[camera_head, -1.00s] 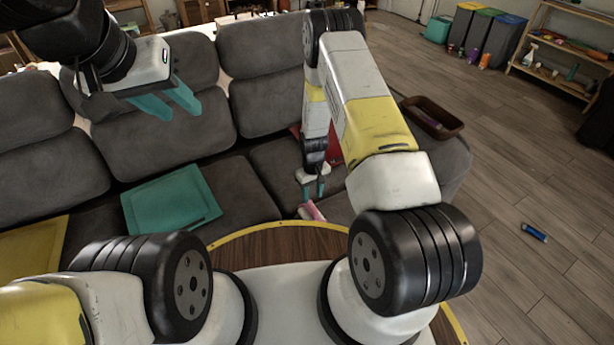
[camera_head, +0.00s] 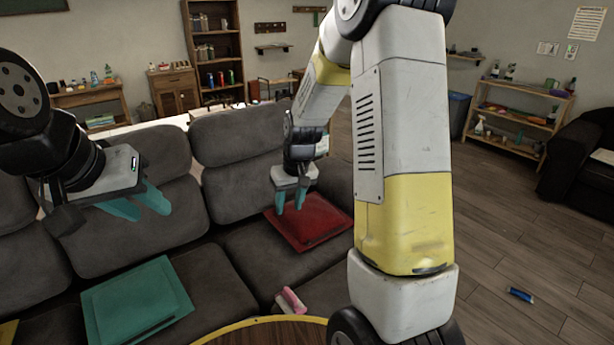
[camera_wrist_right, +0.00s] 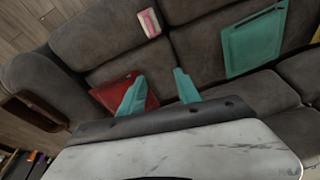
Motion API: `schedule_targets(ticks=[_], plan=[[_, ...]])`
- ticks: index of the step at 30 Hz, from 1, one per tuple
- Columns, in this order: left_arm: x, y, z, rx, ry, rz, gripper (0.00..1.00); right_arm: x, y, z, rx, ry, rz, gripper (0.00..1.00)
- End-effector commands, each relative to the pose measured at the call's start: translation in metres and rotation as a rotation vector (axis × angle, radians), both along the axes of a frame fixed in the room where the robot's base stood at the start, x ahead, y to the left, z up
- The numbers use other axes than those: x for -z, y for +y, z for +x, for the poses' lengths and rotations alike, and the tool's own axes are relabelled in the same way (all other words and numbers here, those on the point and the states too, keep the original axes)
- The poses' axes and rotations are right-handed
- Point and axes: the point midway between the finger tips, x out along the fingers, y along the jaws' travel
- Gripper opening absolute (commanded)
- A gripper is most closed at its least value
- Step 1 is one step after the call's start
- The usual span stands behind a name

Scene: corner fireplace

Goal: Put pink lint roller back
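The pink lint roller (camera_head: 290,300), pink and white, lies on the front of the grey sofa seat (camera_head: 240,288), just beyond the round wooden edge. It also shows in the right wrist view (camera_wrist_right: 149,22), well away from the fingers. My left gripper (camera_head: 138,207) is open and empty at the left, in front of the sofa backrest.
A red cushion (camera_head: 310,222) and a teal cushion (camera_head: 135,305) lie on the sofa. A blue item (camera_head: 521,295) lies on the floor at right. A shelf (camera_head: 515,125) with bottles stands at the back right, beside open floor.

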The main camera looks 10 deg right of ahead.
Motion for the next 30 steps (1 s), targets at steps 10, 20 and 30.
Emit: schedule_targets(ticks=[10,20,30], plan=[[0.000,0.000,0.000,0.000,0.000,0.000,0.36,-0.127,-0.010,-0.078,0.071,-0.129,0.071,0.40],[0.000,0.000,0.000,0.000,0.000,0.000,0.36,-0.192,-0.017,-0.174,0.121,-0.244,0.120,0.40],[0.000,0.000,0.000,0.000,0.000,0.000,0.36,-0.205,-0.019,-0.229,0.151,-0.305,0.140,0.40]])
